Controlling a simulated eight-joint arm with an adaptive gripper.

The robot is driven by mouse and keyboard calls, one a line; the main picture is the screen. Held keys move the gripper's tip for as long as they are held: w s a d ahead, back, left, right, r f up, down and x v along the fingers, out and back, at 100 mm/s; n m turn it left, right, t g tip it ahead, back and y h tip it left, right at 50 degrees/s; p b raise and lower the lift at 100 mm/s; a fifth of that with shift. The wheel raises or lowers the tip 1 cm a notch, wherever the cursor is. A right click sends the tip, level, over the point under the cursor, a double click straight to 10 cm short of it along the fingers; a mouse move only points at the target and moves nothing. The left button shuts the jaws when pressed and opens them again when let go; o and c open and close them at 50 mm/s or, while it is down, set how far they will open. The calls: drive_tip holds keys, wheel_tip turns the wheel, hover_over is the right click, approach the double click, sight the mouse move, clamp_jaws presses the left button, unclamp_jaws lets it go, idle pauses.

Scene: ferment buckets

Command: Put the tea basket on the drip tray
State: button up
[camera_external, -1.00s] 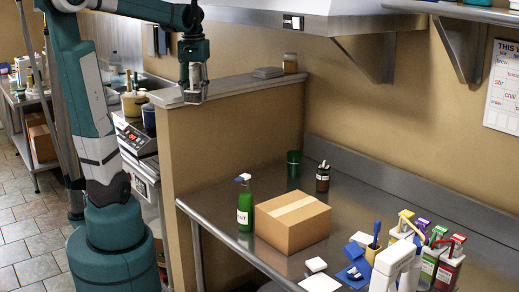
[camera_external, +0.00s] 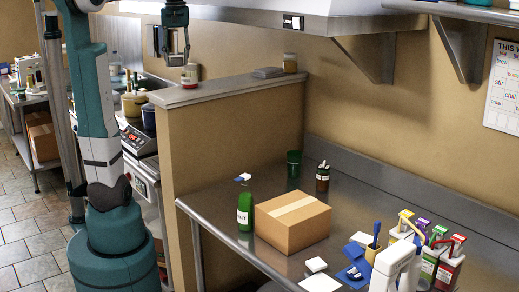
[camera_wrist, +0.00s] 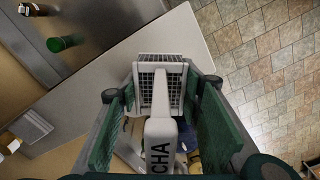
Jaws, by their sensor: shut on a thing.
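A white tea basket (camera_wrist: 160,90) with a wire-mesh end and a handle lettered "CHA" fills the middle of the wrist view. My gripper (camera_wrist: 165,98) has its green-padded fingers on either side of it and is shut on it. In the external view my gripper (camera_external: 172,52) is raised at the upper left, above and behind the ledge; the basket is hard to make out there. I cannot identify the drip tray for certain; a flat grey thing (camera_external: 268,72) lies on the ledge.
Below are a cardboard box (camera_external: 292,225), a green bottle (camera_external: 245,211) and several dispensers on the steel table. A metal shelf overhangs the right.

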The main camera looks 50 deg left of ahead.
drive_tip(key=a+r+n, duration=0.2)
drive_tip(key=a, duration=0.4)
drive_tip(key=w+a+f+n, duration=0.2)
drive_tip(key=w+a+f, duration=0.2)
drive_tip(key=a+f, duration=0.85)
drive_tip(key=s+a+f, duration=0.1)
drive_tip(key=a+f, duration=0.3)
drive_tip(key=f, duration=0.6)
drive_tip(key=s+a+f+n+p, duration=0.1)
drive_tip(key=a+f, duration=0.2)
drive_tip(key=f, duration=0.8)
drive_tip(key=s+a+f+n, duration=0.1)
drive_tip(key=a+f, duration=0.3)
drive_tip(key=f, duration=0.6)
drive_tip(key=shift+s+a+f+p, duration=0.2)
drive_tip(key=shift+s+a+p, duration=0.1)
drive_tip(key=shift+p, duration=0.1)
drive_tip(key=shift+f, duration=3.1)
drive_tip(key=shift+f, duration=0.1)
